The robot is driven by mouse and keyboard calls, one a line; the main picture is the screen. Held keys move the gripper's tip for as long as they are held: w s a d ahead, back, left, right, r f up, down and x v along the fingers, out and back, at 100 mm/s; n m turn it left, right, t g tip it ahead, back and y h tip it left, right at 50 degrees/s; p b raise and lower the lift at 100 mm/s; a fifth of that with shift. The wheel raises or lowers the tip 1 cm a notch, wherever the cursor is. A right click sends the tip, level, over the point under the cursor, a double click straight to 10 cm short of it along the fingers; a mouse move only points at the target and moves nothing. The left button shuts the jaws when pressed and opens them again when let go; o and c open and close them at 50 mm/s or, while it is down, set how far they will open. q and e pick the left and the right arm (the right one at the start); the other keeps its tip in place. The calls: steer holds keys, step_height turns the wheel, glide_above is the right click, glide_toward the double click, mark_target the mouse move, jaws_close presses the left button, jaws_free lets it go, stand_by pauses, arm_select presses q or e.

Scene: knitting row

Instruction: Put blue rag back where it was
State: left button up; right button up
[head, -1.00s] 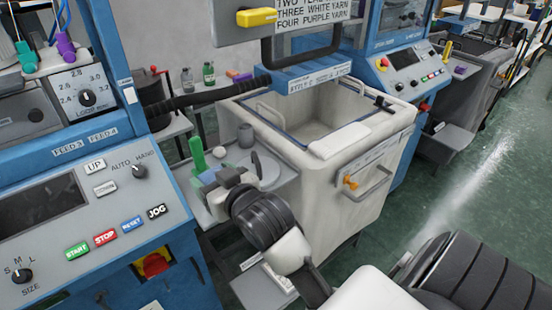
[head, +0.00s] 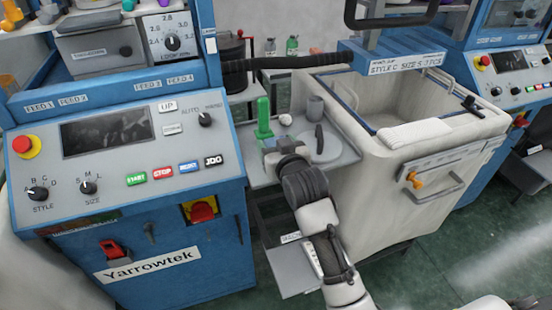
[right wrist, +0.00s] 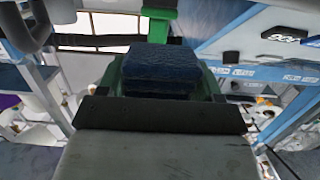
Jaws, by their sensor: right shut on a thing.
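My right gripper (head: 270,146) is over the small grey side shelf (head: 340,153), just in front of an upright green object (head: 264,118). In the right wrist view, the blue rag (right wrist: 160,72) is a dark blue, folded, textured pad between the gripper's jaws (right wrist: 160,85). The jaws are shut on it. In the head view the rag is mostly hidden by the gripper and wrist. I cannot tell whether the rag touches the shelf. My left gripper is not in view.
A large cream bin (head: 420,150) stands to the right. The blue machine with its control panel (head: 120,140) is on the left. A black bar (head: 285,62) crosses behind.

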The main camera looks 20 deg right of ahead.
steer(key=shift+w+a+f, duration=0.1)
steer(key=shift+w+f, duration=0.05)
steer(key=shift+f, duration=1.95)
steer(key=shift+f, duration=0.15)
steer(key=o, duration=0.9)
steer(key=shift+c, duration=0.2)
